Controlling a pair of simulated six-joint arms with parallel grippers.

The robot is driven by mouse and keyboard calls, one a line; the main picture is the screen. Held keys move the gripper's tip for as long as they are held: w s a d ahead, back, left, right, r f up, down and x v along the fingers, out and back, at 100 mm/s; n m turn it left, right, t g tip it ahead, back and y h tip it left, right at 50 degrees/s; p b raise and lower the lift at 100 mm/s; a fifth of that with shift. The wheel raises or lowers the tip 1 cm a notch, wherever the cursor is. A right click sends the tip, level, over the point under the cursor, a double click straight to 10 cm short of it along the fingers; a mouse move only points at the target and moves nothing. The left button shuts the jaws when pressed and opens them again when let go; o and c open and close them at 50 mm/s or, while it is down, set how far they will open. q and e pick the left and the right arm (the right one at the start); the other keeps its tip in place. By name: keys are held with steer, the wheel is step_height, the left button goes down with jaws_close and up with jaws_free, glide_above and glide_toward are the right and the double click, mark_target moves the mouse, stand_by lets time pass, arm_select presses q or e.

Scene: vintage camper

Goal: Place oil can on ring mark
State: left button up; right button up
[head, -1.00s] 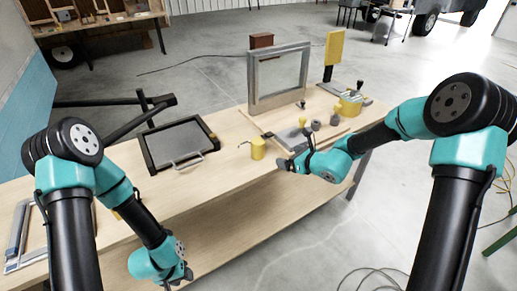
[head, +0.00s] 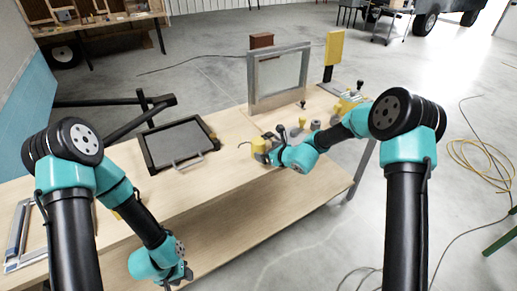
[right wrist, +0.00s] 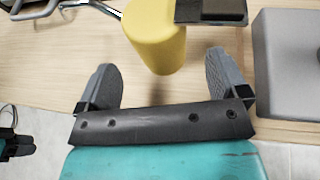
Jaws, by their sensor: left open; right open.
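The oil can (head: 259,146) is a yellow cylinder with a thin dark spout pointing left, upright on the wooden bench. In the right wrist view the yellow oil can (right wrist: 155,35) stands just ahead of my fingers, roughly centred between them. My right gripper (head: 271,142) is open at its right side. In the wrist view the open fingers of this right gripper (right wrist: 163,70) have nothing held between them. My left gripper (head: 184,276) is open and low, in front of the bench's front edge. I cannot make out the ring mark in these views.
A dark tray with a handle (head: 180,145) lies left of the can. A grey upright frame (head: 252,80) stands behind. Several small knobs and grey parts (head: 315,125) sit right of my right gripper. The bench (head: 215,183) is bare in front of the tray.

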mark_target(263, 148)
stand_by(0.3)
steer(key=shift+r+x, duration=0.15)
steer(key=shift+x, duration=1.2)
steer(key=shift+r+x, duration=0.15)
steer(key=shift+x, duration=1.15)
steer(key=c, duration=1.1)
